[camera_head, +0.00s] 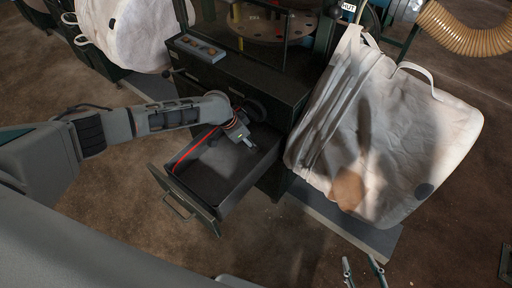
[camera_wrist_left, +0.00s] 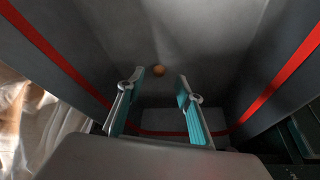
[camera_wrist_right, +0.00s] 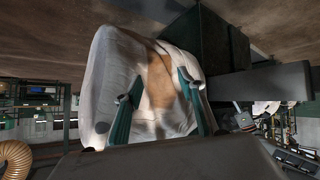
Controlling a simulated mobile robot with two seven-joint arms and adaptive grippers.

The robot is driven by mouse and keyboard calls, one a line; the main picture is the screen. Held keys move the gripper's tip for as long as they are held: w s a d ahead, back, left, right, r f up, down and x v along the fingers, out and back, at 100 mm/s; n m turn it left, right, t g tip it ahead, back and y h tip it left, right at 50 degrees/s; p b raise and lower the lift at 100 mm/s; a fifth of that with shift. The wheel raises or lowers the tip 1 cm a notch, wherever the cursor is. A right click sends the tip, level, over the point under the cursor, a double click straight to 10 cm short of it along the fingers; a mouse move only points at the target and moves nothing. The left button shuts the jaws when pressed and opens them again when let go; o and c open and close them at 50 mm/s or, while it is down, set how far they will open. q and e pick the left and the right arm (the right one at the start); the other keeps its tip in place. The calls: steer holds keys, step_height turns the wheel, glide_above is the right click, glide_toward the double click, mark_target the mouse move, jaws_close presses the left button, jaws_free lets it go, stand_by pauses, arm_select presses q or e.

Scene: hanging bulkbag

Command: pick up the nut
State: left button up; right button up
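The nut (camera_wrist_left: 159,71) looks like a small, round, brass-coloured piece on the grey floor of an open drawer (camera_head: 222,187). In the left wrist view it shows between my left fingertips and slightly beyond them. My left gripper (camera_wrist_left: 160,84) is open, with its teal-padded fingers apart and nothing between them. In the head view the left gripper (camera_head: 249,143) reaches down into the drawer, and I cannot make out the nut there. My right gripper (camera_head: 362,266) is open and empty at the bottom edge of the head view; it also shows open in the right wrist view (camera_wrist_right: 158,85).
The drawer walls carry a red stripe (camera_head: 193,151) and stand close around my left gripper. A large white bulk bag (camera_head: 400,135) hangs right of the dark cabinet (camera_head: 240,80). Another white bag (camera_head: 135,30) is at the upper left. Brown floor (camera_head: 270,235) is clear in front.

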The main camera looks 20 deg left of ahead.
arm_select(q)
steer(key=x, duration=0.2)
steer(key=b+x, duration=0.1)
steer(key=shift+s+f, duration=0.2)
steer(key=shift+f, duration=0.1)
steer(key=shift+w, duration=0.15)
steer(key=shift+r, duration=0.15)
steer(key=shift+d, duration=0.1)
steer(key=c, duration=0.8)
steer(key=shift+c, duration=0.2)
steer(key=shift+r, duration=0.1)
